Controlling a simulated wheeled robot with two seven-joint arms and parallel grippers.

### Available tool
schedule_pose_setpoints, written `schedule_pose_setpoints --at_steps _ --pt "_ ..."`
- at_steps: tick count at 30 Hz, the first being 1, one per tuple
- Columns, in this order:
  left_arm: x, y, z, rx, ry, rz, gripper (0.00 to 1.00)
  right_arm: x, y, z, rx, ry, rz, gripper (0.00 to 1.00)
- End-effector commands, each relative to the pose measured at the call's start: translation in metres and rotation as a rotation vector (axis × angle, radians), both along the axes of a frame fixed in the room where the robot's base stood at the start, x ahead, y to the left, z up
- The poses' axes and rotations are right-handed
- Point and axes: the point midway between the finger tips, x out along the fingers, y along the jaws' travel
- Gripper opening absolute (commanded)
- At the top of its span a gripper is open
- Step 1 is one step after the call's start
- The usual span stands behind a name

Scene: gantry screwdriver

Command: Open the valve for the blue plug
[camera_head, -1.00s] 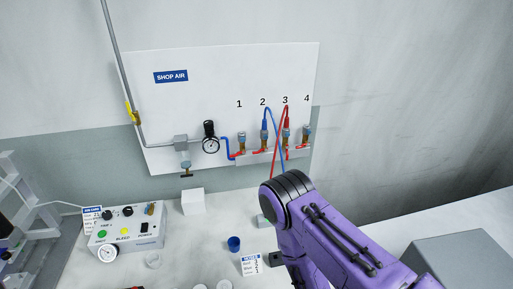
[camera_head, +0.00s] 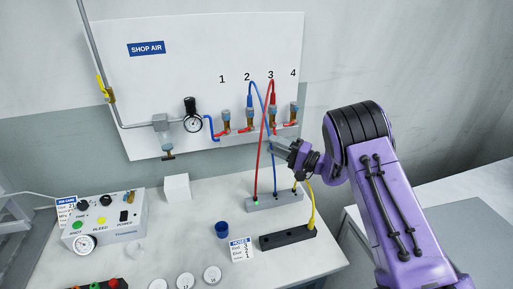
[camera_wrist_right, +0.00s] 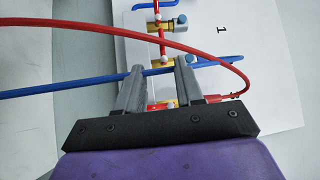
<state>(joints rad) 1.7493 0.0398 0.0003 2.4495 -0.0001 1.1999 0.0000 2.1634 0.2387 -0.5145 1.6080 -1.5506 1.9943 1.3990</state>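The blue plug (camera_head: 250,93) is in port 2 on the white panel, and its blue hose loops down to a grey block. A brass valve with a red handle (camera_head: 246,128) sits under it. My right gripper (camera_head: 277,144) is in front of the panel, just below and right of that valve. In the wrist view its two grey fingers (camera_wrist_right: 160,82) are apart, with nothing clearly held between them. The blue hose (camera_wrist_right: 70,87) crosses by the fingers, and red and brass valve parts show beyond and between them. I cannot tell whether they touch. My left gripper is out of view.
A red hose (camera_head: 262,140) from port 3 hangs close to my gripper; its loop (camera_wrist_right: 110,24) crosses the wrist view. Below are the grey hose block (camera_head: 262,203) and a black block (camera_head: 285,240) with a yellow hose. A blue cup (camera_head: 222,230) and control box (camera_head: 105,222) stand left.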

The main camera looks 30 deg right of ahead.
Motion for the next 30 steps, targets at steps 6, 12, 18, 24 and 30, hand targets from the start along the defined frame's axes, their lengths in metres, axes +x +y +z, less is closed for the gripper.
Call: schedule_pose_setpoints --at_steps 6,12,18,24,30 --pt "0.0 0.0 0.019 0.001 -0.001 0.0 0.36 0.035 0.025 0.011 -0.002 0.001 0.009 0.37" --pt "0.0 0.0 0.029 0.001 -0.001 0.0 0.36 0.069 0.045 0.015 0.0 0.003 0.003 0.37" --pt "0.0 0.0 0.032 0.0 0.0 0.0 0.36 0.085 0.055 0.016 0.001 0.003 0.001 0.37" --pt "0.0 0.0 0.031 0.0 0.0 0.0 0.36 0.086 0.055 0.015 0.002 0.004 0.001 0.37" --pt "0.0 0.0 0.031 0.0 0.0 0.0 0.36 0.086 0.055 0.015 0.001 0.003 0.001 0.0"
